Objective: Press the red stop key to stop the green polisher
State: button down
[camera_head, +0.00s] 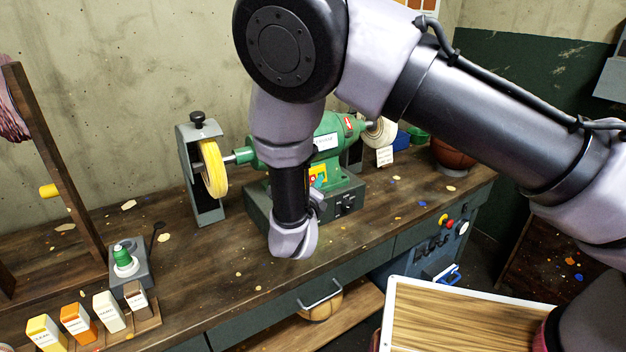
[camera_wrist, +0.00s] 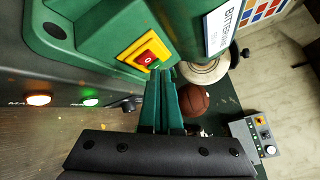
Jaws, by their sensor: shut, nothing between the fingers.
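The green polisher (camera_head: 327,135) stands on the workbench, partly hidden behind my arm in the head view. Its yellow switch plate (camera_wrist: 134,46) carries the red stop key (camera_wrist: 148,58), marked with a ring, and a green key beside it. In the head view the plate (camera_head: 318,171) shows just right of my arm, partly covered. My gripper (camera_wrist: 163,72) is shut and empty. Its fingertips are at the lower right edge of the red key in the wrist view; I cannot tell whether they touch it. A green lamp (camera_wrist: 90,101) and an orange-white lamp (camera_wrist: 38,99) glow on the base.
A yellow wheel (camera_head: 214,168) is at the polisher's left and a pale wheel (camera_head: 380,133) at its right. A brown ball (camera_head: 452,155) sits at the bench's right end. Small boxes (camera_head: 78,322) stand front left. The bench front between is mostly clear.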

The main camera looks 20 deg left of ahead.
dwell(0.3)
jog(key=shift+w+a+f, duration=0.1)
jog(key=shift+w+a, duration=0.15)
jog(key=shift+a, duration=0.05)
jog(key=shift+w+a+f, duration=0.1)
jog(key=shift+w+a, duration=0.15)
jog(key=shift+a, duration=0.1)
dwell(0.7)
jog(key=shift+d, duration=0.1)
jog(key=shift+s+d+r, duration=0.2)
jog(key=shift+s+d, duration=0.3)
jog(key=shift+d, duration=0.05)
dwell(0.4)
jog(key=s+d, duration=0.1)
jog(key=d, duration=0.1)
jog(key=s+d+r, duration=0.1)
jog(key=s, duration=0.1)
jog(key=shift+s+d, duration=0.1)
jog(key=shift+d, duration=0.25)
jog(key=shift+r, duration=0.1)
